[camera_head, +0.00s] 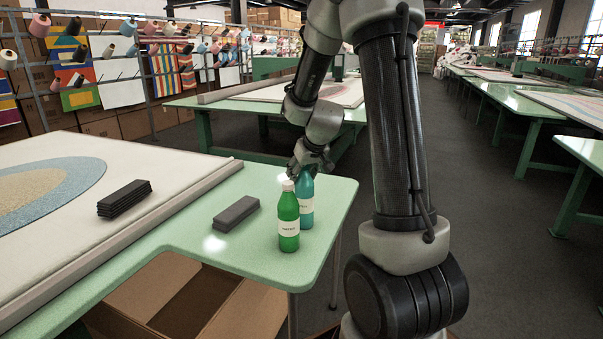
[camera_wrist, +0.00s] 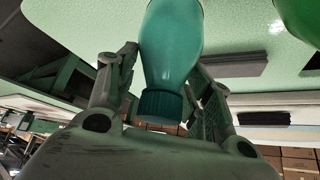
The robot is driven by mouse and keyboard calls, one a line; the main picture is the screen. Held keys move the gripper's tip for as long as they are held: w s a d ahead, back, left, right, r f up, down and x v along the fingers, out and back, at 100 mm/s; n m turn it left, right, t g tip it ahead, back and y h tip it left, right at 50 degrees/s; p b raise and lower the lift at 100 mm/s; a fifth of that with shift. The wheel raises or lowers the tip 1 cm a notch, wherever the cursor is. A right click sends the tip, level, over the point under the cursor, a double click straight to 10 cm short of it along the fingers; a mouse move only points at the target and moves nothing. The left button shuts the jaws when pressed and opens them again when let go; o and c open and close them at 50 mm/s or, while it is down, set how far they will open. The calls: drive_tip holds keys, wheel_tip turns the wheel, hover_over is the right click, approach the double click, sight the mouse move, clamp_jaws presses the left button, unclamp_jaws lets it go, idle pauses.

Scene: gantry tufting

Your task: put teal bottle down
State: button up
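The teal bottle (camera_head: 306,205) stands upright at the right end of the green table (camera_head: 262,258), partly hidden behind a green bottle (camera_head: 288,218). My gripper (camera_head: 311,165) is at the top of the teal bottle. In the wrist view the teal bottle (camera_wrist: 171,50) lies between the two fingers of my gripper (camera_wrist: 167,85), with its dark cap toward the palm. The fingers appear to be closed against its neck. The bottle's base seems to be at the table top, but I cannot tell if it touches.
The green bottle stands close in front of the teal one, with a white label and pale cap. A dark grey block (camera_head: 236,214) lies to the left on the table. A stack of dark slabs (camera_head: 125,198) lies on the tufted cloth (camera_head: 60,190). An open cardboard box (camera_head: 190,300) is below.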

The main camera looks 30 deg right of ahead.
drive_tip(key=o, duration=0.3)
drive_tip(key=shift+s+r, duration=0.1)
drive_tip(key=shift+r, duration=0.25)
drive_tip(key=v, duration=1.1)
drive_tip(key=s+a+r, duration=0.1)
drive_tip(key=s+a, duration=0.1)
drive_tip(key=s, duration=0.6)
drive_tip(key=s+a+r+g, duration=0.1)
drive_tip(key=s+a, duration=0.1)
drive_tip(key=s, duration=0.7)
drive_tip(key=s+a+r+g, duration=0.1)
drive_tip(key=s+a, duration=0.2)
drive_tip(key=s, duration=0.5)
drive_tip(key=shift+s+a+r+n, duration=0.1)
drive_tip(key=shift+s+r+n, duration=0.2)
drive_tip(key=shift+s, duration=0.05)
